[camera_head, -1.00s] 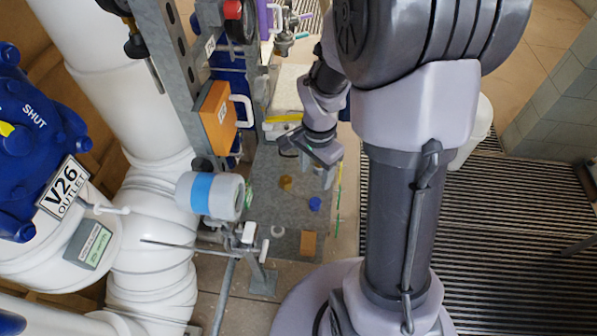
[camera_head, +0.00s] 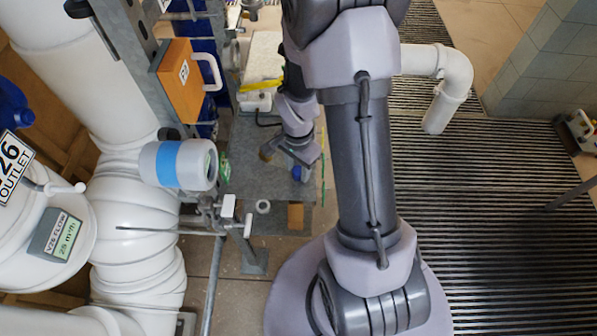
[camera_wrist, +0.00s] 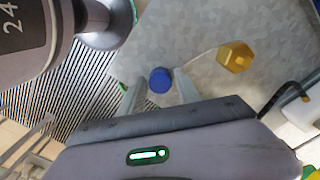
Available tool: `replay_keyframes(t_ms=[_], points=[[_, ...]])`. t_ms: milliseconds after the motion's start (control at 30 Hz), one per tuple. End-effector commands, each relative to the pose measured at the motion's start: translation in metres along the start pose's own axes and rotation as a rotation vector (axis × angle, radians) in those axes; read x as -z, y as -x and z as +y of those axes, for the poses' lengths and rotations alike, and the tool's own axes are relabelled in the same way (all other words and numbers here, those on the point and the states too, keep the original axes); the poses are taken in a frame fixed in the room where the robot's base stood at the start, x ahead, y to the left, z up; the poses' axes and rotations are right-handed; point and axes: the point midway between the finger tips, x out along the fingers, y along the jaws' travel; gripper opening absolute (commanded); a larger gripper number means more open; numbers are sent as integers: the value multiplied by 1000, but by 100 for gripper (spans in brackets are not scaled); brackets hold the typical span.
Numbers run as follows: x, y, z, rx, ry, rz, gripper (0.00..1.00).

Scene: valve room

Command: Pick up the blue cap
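The blue cap (camera_wrist: 160,80) lies on the grey speckled surface (camera_wrist: 203,30). In the wrist view it shows between the tips of my open gripper (camera_wrist: 158,92), one finger on each side. In the head view the cap (camera_head: 297,173) shows as a small blue spot beside the fingers of my gripper (camera_head: 290,162). I see no finger clearly touching the cap, and the height of the fingers above the surface is hard to tell.
A yellow-brown hex piece (camera_wrist: 235,57) lies to the right of the cap in the wrist view. In the head view a white ring (camera_head: 263,206) and a brown block (camera_head: 296,216) lie nearer. A blue-banded flow meter (camera_head: 180,164) and pipes stand left.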

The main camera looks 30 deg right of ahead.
Motion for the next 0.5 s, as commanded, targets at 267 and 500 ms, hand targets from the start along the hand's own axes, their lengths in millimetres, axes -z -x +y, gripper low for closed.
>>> replay_keyframes(t_ms=[267,500], points=[[0,0,0,0,0,0,0],[0,6,0,1,0,1,0]])
